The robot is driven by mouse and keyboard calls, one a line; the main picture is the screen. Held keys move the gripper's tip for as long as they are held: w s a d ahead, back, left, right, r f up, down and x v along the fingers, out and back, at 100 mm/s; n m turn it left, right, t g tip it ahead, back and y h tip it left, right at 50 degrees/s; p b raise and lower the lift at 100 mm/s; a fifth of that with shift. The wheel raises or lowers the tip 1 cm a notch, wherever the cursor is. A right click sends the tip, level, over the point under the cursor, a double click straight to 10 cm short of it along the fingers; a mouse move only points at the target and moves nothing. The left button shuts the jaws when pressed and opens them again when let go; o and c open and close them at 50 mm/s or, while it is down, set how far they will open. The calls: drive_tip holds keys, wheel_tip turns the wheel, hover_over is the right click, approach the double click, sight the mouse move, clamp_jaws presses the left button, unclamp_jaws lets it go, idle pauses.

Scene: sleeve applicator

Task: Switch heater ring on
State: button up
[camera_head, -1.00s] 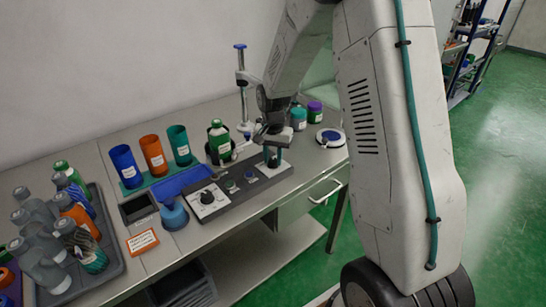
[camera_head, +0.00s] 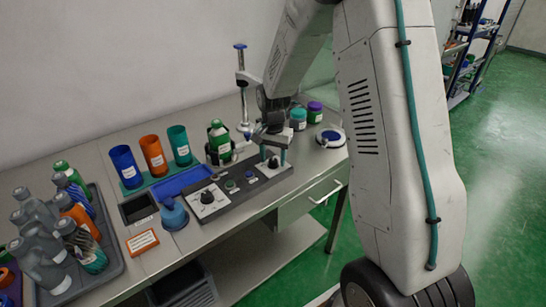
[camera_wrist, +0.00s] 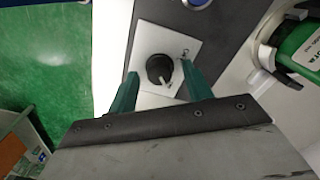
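A dark control panel (camera_head: 232,207) lies along the table front. At its right end a black rotary knob (camera_head: 273,163) sits on a light plate. In the wrist view this knob (camera_wrist: 160,69) has a pale pointer directed down and slightly right, and small marks beside it. My gripper (camera_head: 273,155) is open above the knob. In the wrist view its green fingers (camera_wrist: 160,88) stand apart, either side of the knob, with gaps visible. A green bottle (camera_head: 219,140) stands behind the panel, and a metal ring-like part (camera_wrist: 265,52) shows beside it in the wrist view.
Another black knob (camera_head: 207,197) is on the panel's left end, with round buttons (camera_head: 230,184) between. Blue, orange and teal cups (camera_head: 153,156), a blue tray (camera_head: 183,181) and a bottle tray (camera_head: 112,238) stand to the left. Jars (camera_head: 314,112) and a white disc (camera_head: 331,137) are at right.

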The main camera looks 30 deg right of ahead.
sight(273, 160)
wheel_tip(273, 160, up, 8)
drive_tip(key=shift+f, duration=0.1)
idle(0.4)
idle(0.4)
drive_tip(key=shift+s, duration=0.1)
drive_tip(key=s+a+r+n, duration=0.3)
drive_tip(key=s+r, duration=0.2)
drive_tip(key=s, duration=0.6)
drive_tip(key=s+a+r+n+t, duration=0.1)
drive_tip(key=s+a+r+n, duration=0.2)
drive_tip(key=s, duration=0.8)
drive_tip(key=s+a+r+n, duration=0.3)
drive_tip(key=s+r, duration=0.3)
drive_tip(key=s, duration=0.5)
drive_tip(key=shift+a+r+n, duration=0.35)
drive_tip(key=shift+a+n, duration=0.05)
drive_tip(key=shift+n, duration=0.1)
